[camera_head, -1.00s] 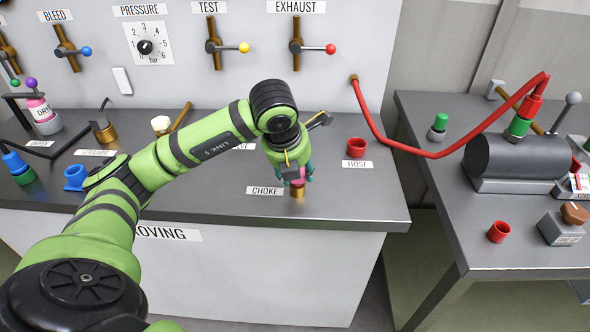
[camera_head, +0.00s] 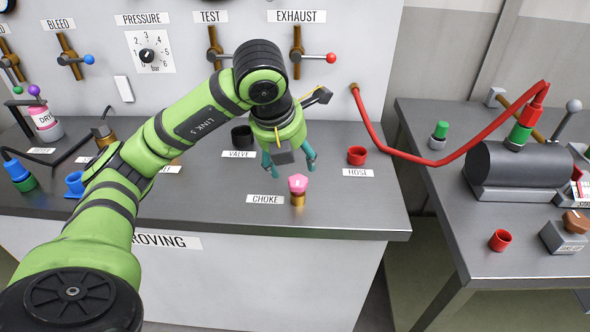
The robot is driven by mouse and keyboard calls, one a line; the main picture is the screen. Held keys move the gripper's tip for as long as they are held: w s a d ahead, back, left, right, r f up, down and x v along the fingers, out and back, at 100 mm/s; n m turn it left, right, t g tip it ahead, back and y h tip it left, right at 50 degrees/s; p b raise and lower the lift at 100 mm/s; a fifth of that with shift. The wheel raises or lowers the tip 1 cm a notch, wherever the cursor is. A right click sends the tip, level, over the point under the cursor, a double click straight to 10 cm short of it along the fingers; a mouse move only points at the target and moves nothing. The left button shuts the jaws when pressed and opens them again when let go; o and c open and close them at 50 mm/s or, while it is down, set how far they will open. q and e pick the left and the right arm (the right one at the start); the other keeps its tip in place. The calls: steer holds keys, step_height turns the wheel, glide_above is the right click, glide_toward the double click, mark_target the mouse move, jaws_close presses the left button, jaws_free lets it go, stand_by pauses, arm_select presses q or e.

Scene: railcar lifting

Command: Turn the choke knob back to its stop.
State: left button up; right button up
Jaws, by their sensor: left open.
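The choke knob is a pink cap (camera_head: 298,183) on a short brass stem (camera_head: 298,202), standing near the front edge of the bench, just right of the CHOKE label (camera_head: 265,199). My left gripper (camera_head: 288,166) is above and a little behind the knob. Its teal fingertips are spread apart with nothing between them, and it is clear of the knob. The knob is fully in sight. My right gripper is not in view.
A red cup (camera_head: 357,155) stands by the HOSE label, and a dark cup (camera_head: 241,136) by the VALVE label. A red hose (camera_head: 420,160) runs to the right bench's dark cylinder (camera_head: 515,162). The bench front around the knob is clear.

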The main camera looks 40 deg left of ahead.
arm_select(q)
steer(key=shift+v, duration=1.85)
